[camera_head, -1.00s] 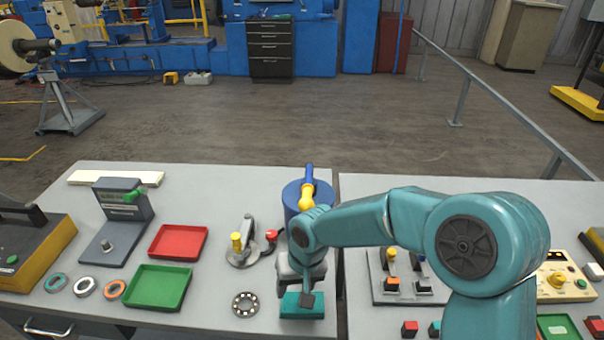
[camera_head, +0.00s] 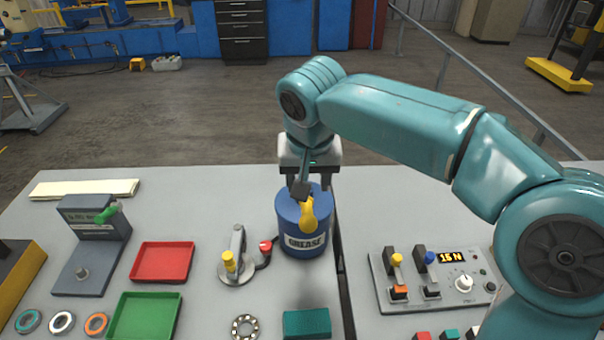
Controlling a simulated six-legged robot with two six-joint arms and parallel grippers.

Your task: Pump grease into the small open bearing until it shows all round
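The small open bearing (camera_head: 245,327), a ring with its balls showing, lies flat on the bench at the front middle. I cannot make out any grease on it. The blue grease can (camera_head: 304,242), labelled GREASE, stands upright behind it to the right. My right gripper (camera_head: 309,182) points down at the top of the can. I cannot see contact clearly. My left gripper is not in view.
A teal block (camera_head: 307,322) lies right of the bearing. A yellow-knobbed device (camera_head: 237,262) stands left of the can. Red (camera_head: 162,262) and green (camera_head: 145,318) trays lie further left. A switch panel reading 15 N (camera_head: 440,278) is at the right.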

